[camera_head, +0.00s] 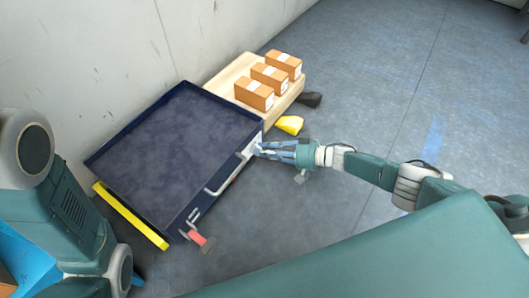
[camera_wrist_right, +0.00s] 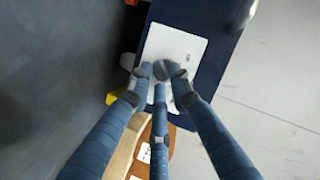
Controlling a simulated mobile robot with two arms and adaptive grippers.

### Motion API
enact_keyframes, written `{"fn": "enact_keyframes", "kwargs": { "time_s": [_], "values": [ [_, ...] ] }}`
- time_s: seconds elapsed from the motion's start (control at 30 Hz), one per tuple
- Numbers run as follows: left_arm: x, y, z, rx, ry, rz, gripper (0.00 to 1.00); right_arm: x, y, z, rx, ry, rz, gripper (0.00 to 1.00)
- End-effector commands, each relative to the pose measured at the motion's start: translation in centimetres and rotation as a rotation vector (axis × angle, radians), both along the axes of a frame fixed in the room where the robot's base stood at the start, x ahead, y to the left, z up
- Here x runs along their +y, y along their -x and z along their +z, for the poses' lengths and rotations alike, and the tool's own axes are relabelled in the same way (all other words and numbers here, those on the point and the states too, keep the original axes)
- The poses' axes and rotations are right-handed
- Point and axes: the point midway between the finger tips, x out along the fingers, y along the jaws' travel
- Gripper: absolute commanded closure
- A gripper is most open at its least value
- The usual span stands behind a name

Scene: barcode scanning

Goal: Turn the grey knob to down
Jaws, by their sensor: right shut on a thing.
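The grey knob (camera_wrist_right: 163,69) shows in the right wrist view as a dark round cap on a white panel (camera_wrist_right: 178,42). My right gripper (camera_wrist_right: 162,74) has its blue fingers closed around the knob, with fingertips at the panel. In the head view my right gripper (camera_head: 262,149) reaches from the right to the white panel (camera_head: 247,152) on the end of a dark blue tray-like table (camera_head: 118,166). The knob is hidden there by the fingers. Its pointing direction cannot be read. My left gripper is out of view; only part of that arm shows at the left.
Three cardboard boxes (camera_head: 270,76) stand on a pale wooden board (camera_head: 225,78) beyond the table. A yellow object (camera_head: 290,125) lies near my right gripper. A handle (camera_head: 222,184) and a red part (camera_head: 197,238) stick out along the table's near side. Floor at right is clear.

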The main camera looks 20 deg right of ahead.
Motion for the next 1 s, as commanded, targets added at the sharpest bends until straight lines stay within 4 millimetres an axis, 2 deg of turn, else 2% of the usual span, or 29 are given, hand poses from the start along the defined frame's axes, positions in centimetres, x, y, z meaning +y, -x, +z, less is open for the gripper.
{"fn": "enact_keyframes", "kwargs": {
  "time_s": [0.03,0.53,0.57,0.63,1.0],
  "values": [
    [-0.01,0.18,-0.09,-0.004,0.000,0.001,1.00,0.33,0.89,-0.86,0.016,-0.001,0.018,1.00],
    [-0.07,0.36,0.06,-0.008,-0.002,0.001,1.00,0.56,0.93,-0.60,0.025,-0.018,0.021,1.00],
    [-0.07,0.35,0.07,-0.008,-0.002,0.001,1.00,0.57,0.92,-0.60,0.025,-0.018,0.021,0.79],
    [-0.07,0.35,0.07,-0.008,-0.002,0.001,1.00,0.58,0.91,-0.58,0.024,-0.019,0.021,0.65],
    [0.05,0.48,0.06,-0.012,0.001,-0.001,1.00,0.28,0.46,-0.23,0.019,-0.020,0.011,0.65]
  ]
}}
